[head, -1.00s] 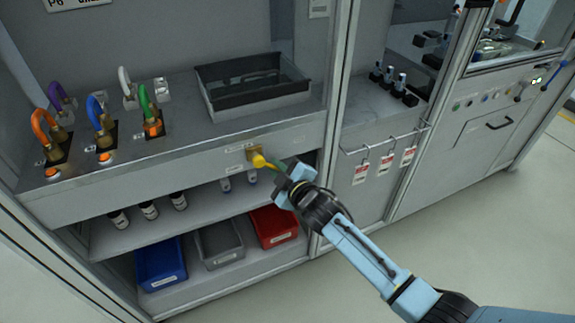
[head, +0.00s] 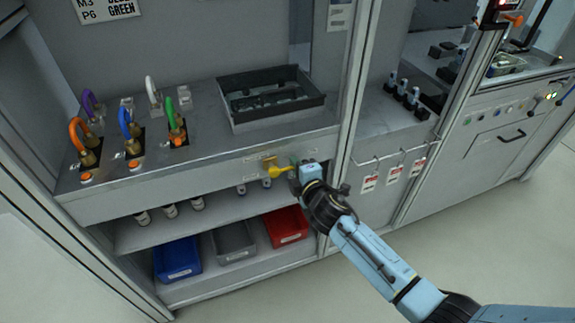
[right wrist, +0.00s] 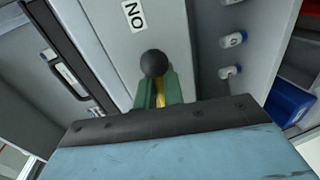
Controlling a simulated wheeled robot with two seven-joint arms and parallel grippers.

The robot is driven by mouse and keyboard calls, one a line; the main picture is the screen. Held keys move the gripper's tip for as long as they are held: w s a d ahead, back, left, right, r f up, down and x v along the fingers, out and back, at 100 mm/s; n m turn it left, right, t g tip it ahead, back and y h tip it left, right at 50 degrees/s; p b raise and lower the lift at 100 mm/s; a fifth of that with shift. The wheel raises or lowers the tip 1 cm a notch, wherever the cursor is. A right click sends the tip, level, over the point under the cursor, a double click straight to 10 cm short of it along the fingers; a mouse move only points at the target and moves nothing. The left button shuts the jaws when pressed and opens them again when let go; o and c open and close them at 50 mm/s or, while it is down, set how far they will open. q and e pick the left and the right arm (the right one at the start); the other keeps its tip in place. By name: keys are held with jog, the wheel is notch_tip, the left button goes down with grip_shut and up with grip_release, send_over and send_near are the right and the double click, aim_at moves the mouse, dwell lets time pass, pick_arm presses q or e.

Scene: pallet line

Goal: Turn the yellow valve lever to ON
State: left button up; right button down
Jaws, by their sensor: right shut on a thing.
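The yellow valve lever (head: 278,170) is on the front face of the bench, below the worktop edge, and points right toward my gripper in the head view. My right gripper (head: 294,173) is at its free end. In the right wrist view, the green fingers (right wrist: 158,92) are shut on the lever, with a yellow strip (right wrist: 160,98) showing between them. A dark round knob (right wrist: 153,63) sits just beyond the fingertips. My left gripper is out of view.
Below are small bottles, a blue bin (head: 178,260), a grey bin (head: 233,243) and a red bin (head: 287,226). Red-and-white tags (head: 393,173) hang right of my gripper.

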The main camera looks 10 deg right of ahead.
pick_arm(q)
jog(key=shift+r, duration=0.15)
pick_arm(e)
jog(key=shift+r, duration=0.15)
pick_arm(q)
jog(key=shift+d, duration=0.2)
pick_arm(e)
jog(key=c, duration=1.6)
grip_release()
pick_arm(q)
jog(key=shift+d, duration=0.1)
pick_arm(e)
jog(key=shift+s, duration=0.1)
pick_arm(q)
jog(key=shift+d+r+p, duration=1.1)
jog(key=shift+p, duration=0.1)
pick_arm(e)
jog(key=shift+v, duration=6.55)
